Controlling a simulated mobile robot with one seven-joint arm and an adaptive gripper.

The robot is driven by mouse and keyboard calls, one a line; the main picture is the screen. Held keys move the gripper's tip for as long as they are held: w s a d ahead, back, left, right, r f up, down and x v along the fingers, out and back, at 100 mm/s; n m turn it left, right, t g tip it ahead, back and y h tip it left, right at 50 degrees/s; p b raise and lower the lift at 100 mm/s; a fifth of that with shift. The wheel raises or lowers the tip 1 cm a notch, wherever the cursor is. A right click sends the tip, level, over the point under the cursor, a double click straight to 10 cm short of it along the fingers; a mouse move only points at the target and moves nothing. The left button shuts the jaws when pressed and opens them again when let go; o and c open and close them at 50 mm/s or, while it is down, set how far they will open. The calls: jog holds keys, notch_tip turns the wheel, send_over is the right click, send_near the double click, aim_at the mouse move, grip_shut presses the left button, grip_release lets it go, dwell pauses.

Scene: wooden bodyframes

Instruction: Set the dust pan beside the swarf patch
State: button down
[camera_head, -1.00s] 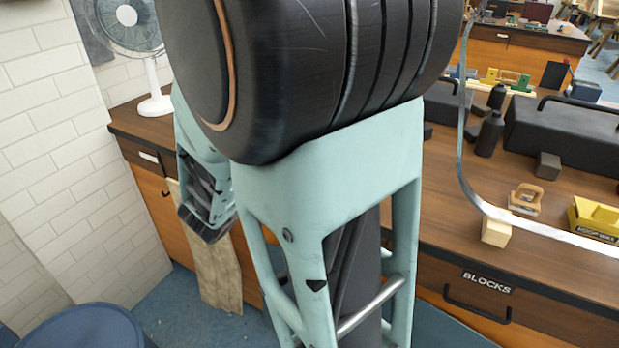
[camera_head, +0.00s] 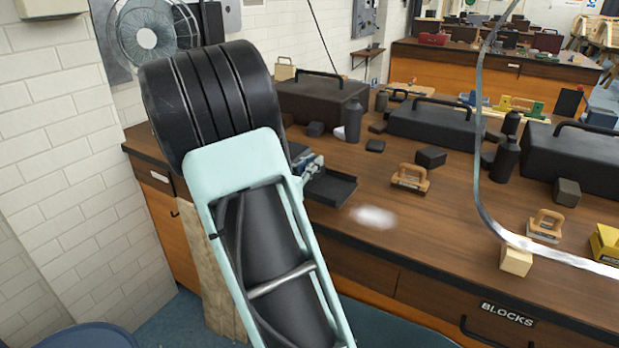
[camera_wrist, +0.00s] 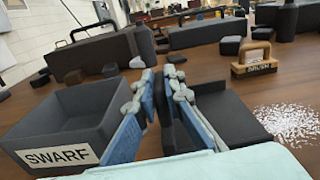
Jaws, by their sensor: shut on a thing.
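The dust pan (camera_head: 332,190) is a black, shallow tray just left of the swarf patch (camera_head: 373,217), a pale, blurred spot on the wooden bench. In the wrist view the dust pan (camera_wrist: 228,118) lies right of centre, and the swarf patch (camera_wrist: 290,121), white flecks, is a short gap to its right. My gripper (camera_head: 312,166) is shut on the dust pan at its left side. In the wrist view my gripper (camera_wrist: 160,88) shows blue fingers with grey tips on either side of the pan's left wall. Whether the pan touches the bench I cannot tell.
A dark bin labelled SWARF (camera_wrist: 62,135) stands left of my gripper. A wooden-handled brush (camera_head: 410,179) stands behind the patch. Black cases (camera_head: 430,122) and small dark blocks line the back. A metal strip (camera_head: 480,150) curves up at right.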

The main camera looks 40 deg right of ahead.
aim_at(311, 177)
jog(key=shift+w+d+f, duration=0.15)
jog(key=shift+w+f, duration=0.1)
jog(key=shift+f, duration=0.15)
jog(key=shift+f+b, duration=0.35)
jog(key=shift+f, duration=1.15)
jog(key=shift+f, duration=0.25)
jog(key=c, duration=2)
grip_release()
jog(key=shift+r, duration=0.1)
jog(key=shift+r, duration=0.2)
jog(key=v, duration=1.2)
jog(key=shift+s+p, duration=0.1)
jog(key=shift+p, duration=0.2)
